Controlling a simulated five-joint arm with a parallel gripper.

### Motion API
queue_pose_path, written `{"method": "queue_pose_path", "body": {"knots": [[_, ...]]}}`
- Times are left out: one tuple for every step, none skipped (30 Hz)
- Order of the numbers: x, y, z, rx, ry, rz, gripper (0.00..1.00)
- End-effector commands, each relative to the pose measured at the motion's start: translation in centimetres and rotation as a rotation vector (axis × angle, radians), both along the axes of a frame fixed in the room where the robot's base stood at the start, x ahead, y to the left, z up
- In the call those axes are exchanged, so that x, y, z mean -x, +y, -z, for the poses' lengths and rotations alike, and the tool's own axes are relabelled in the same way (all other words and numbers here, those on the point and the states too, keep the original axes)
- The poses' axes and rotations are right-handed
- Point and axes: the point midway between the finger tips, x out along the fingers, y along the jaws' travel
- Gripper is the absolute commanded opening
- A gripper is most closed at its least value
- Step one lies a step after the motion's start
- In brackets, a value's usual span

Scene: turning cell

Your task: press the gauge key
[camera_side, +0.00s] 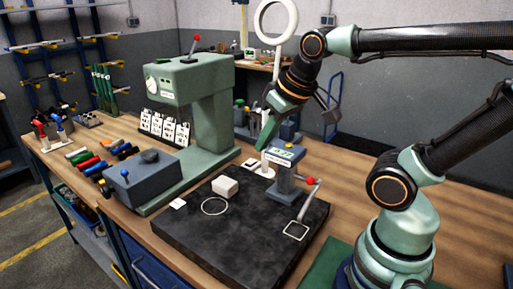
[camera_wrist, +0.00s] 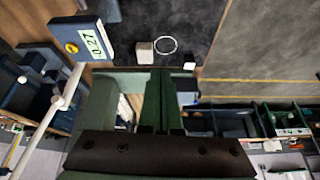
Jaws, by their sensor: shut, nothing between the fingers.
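The gauge (camera_side: 284,156) is a blue-grey box with a lit display on a post, standing on the dark plate. In the wrist view the gauge (camera_wrist: 88,40) is at the upper left, with a round yellow key (camera_wrist: 71,47) beside its display. The key is too small to make out clearly in the side view. My gripper (camera_side: 265,140) points down just left of and apparently behind the gauge head. In the wrist view my gripper (camera_wrist: 155,75) is shut and empty, its green fingers together, to the right of the gauge and apart from the key.
The dark plate (camera_side: 240,240) carries a white block (camera_side: 225,187), a ring (camera_side: 214,206) and a red-knobbed lever (camera_side: 310,182). A green press-like machine (camera_side: 190,85) stands left of my gripper. A blue-grey box (camera_side: 140,178) sits at the front left.

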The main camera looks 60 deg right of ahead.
Motion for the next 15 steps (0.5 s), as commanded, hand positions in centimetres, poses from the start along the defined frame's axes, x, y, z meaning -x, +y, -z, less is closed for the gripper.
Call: {"method": "queue_pose_path", "body": {"knots": [[-0.3,-0.8,-0.5,-0.019,0.018,0.063,0.0],[-0.5,-1.3,-0.9,-0.034,0.031,0.108,0.0],[-0.7,-2.0,-1.4,-0.055,0.051,0.179,0.0],[-0.9,-2.7,-1.8,-0.073,0.068,0.237,0.0],[-1.1,-3.3,-2.2,-0.092,0.085,0.299,0.0],[-1.3,-4.3,-2.8,-0.117,0.107,0.387,0.0],[-1.4,-5.0,-3.3,-0.137,0.125,0.454,0.0],[-1.5,-5.8,-3.7,-0.155,0.141,0.521,0.0],[-1.7,-6.8,-4.2,-0.179,0.163,0.611,0.0],[-1.8,-7.5,-4.6,-0.196,0.179,0.678,0.0],[-1.8,-8.3,-5.0,-0.213,0.195,0.745,0.0],[-1.9,-9.3,-5.5,-0.235,0.215,0.833,0.0],[-1.9,-10.0,-5.8,-0.25,0.228,0.898,0.0],[-1.9,-10.7,-6.1,-0.264,0.241,0.959,0.0],[-1.9,-11.6,-6.5,-0.282,0.257,1.039,0.0]]}}
